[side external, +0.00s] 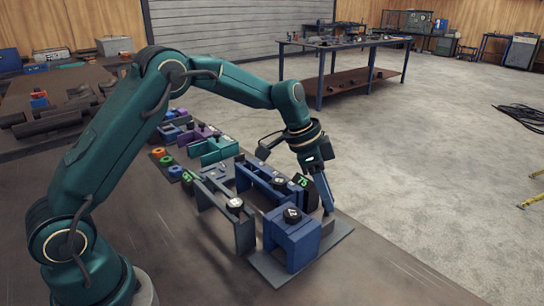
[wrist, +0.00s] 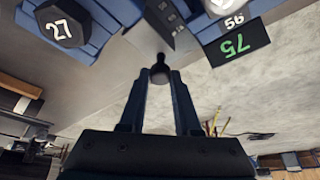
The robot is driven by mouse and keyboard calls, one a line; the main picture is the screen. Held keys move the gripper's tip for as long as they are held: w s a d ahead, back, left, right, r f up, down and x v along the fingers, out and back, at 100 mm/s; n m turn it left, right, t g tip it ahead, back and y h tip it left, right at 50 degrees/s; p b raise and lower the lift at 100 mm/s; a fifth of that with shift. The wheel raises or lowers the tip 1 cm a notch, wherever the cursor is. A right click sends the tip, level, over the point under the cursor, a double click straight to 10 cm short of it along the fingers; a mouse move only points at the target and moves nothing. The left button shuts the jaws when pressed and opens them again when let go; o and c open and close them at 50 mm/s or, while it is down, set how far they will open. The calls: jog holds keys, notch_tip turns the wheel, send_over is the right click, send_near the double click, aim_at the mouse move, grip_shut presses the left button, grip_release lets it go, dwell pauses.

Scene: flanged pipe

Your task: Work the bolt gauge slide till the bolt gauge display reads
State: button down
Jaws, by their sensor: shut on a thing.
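My gripper (wrist: 159,78) is shut on a small dark knob (wrist: 160,62) on a short stem, with both fingertips close around it. The stem joins a dark grey slide piece (wrist: 168,22) beside the blue gauge body. A black display (wrist: 236,42) with green digits, which look like 75, is right of the slide in the wrist view; it also shows in the side view (side external: 303,181). In the side view my gripper (side external: 327,208) points down at the right of the blue blocks (side external: 292,242), and its fingertips and the knob are hard to make out.
Black hexagonal bolt heads with white numbers top the blue blocks; one reads 27 (wrist: 61,25). A grey base plate (side external: 262,268) lies under the front block. A second small green display (side external: 188,177) stands farther left. Teal and purple fixtures (side external: 212,150) stand behind. Open floor lies right.

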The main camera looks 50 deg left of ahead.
jog(key=c, duration=0.6)
grip_release()
jog(key=shift+v, duration=2.6)
